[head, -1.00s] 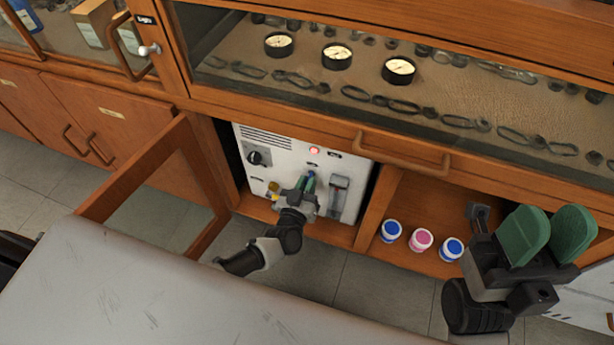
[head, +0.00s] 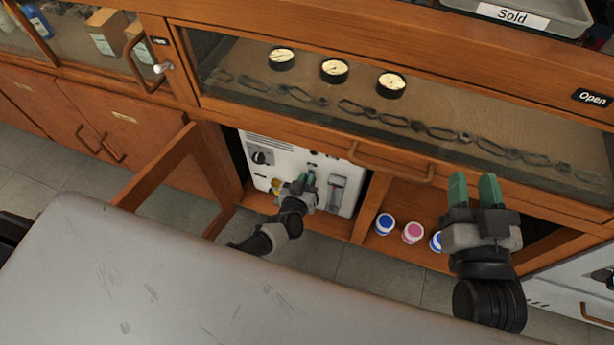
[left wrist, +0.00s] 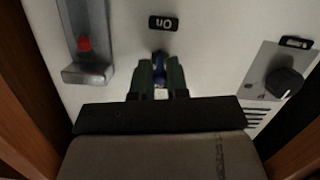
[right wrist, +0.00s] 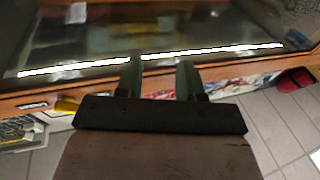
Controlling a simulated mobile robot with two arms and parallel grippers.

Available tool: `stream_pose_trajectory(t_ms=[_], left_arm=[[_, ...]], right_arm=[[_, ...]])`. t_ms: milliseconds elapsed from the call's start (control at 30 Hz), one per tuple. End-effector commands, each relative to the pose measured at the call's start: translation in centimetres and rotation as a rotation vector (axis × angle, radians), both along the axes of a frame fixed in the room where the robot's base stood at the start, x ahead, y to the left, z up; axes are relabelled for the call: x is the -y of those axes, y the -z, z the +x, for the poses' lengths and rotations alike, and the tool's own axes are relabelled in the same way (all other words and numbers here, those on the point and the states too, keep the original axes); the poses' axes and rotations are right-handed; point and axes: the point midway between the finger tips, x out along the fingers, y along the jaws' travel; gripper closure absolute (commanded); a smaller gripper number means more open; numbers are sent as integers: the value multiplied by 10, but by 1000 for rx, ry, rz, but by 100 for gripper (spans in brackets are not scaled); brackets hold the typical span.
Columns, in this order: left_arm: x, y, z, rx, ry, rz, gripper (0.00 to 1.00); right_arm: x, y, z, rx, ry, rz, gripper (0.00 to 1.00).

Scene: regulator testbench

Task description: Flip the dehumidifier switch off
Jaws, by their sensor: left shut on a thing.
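The dehumidifier (head: 287,155) is a white unit inside the open cabinet bay below the display case. Its blue switch lever (left wrist: 160,66) sits between the fingertips of my left gripper (head: 303,180). The left gripper (left wrist: 160,72) is shut on the lever, which is mostly hidden by the fingers. An upside-down "On" label (left wrist: 163,23) shows beyond the fingertips in the left wrist view. The small round lamp (head: 313,153) above the switch looks dark. My right gripper (head: 475,190) is open and empty in front of the cabinet, with a gap between its green fingers in the right wrist view (right wrist: 161,80).
A black knob (head: 261,157) and a slider with a red part (left wrist: 84,44) flank the switch. Blue and pink lidded jars (head: 412,232) stand in the bay to the right. An open cabinet door (head: 160,172) is at left. A grey surface (head: 150,270) fills the foreground.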

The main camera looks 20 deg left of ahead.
Motion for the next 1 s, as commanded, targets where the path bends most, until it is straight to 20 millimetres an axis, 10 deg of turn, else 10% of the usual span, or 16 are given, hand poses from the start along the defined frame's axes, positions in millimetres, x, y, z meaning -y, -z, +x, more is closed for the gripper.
stream_pose_trajectory(t_ms=[533, 1000], left_arm=[[0, -9, 2, -140, 0, 5, 100], [1, -10, 3, -224, 1, 8, 100]], right_arm=[[37, 100, -64, -931, 60, -223, 62], [59, 116, -131, -1366, 87, -310, 62]])
